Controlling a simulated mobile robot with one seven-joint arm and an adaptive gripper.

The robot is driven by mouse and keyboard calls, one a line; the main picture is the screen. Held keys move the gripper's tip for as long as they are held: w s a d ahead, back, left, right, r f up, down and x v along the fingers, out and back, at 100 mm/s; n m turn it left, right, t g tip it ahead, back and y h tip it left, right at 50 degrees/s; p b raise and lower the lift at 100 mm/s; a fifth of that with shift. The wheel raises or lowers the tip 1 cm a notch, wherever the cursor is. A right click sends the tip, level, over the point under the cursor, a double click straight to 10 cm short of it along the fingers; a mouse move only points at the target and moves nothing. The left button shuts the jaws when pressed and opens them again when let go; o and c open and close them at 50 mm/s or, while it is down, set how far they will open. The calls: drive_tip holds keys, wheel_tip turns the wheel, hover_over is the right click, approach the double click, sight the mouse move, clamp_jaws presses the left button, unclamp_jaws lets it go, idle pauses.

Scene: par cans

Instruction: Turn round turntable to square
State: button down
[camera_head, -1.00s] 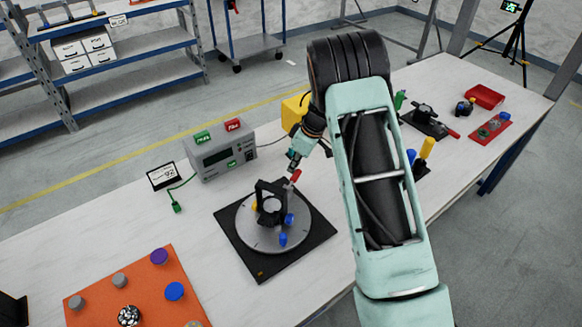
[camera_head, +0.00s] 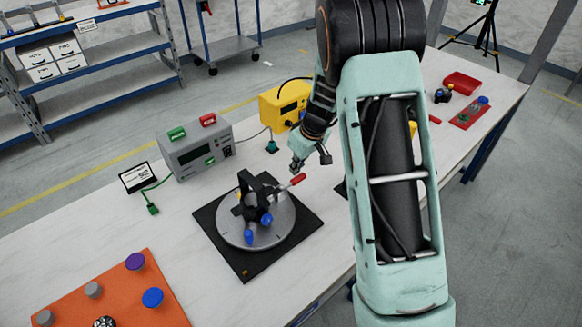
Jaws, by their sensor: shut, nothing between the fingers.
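The round turntable (camera_head: 285,218) is a grey disc on a square black base plate (camera_head: 230,252). A black fixture (camera_head: 256,187) with a toggle clamp stands on the disc, with blue knobs (camera_head: 249,237) at its front and a yellow bit behind it. The clamp's red handle (camera_head: 291,182) sticks out to the upper right, over the disc's edge. My gripper (camera_head: 295,168) is shut and empty, low beside the handle's tip. I cannot tell whether it touches the handle. The arm's forearm stands to the right of the turntable.
A grey control box (camera_head: 196,150), a small sign (camera_head: 138,177) and a yellow box (camera_head: 284,104) stand behind. An orange board (camera_head: 125,290) with knobs lies at the lower left. Red trays (camera_head: 462,83) are at the far right. White tabletop is clear left of the turntable.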

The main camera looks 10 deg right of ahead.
drive_tip(key=shift+s+d+m, duration=0.3)
drive_tip(key=shift+s+d, duration=0.05)
idle(0.6)
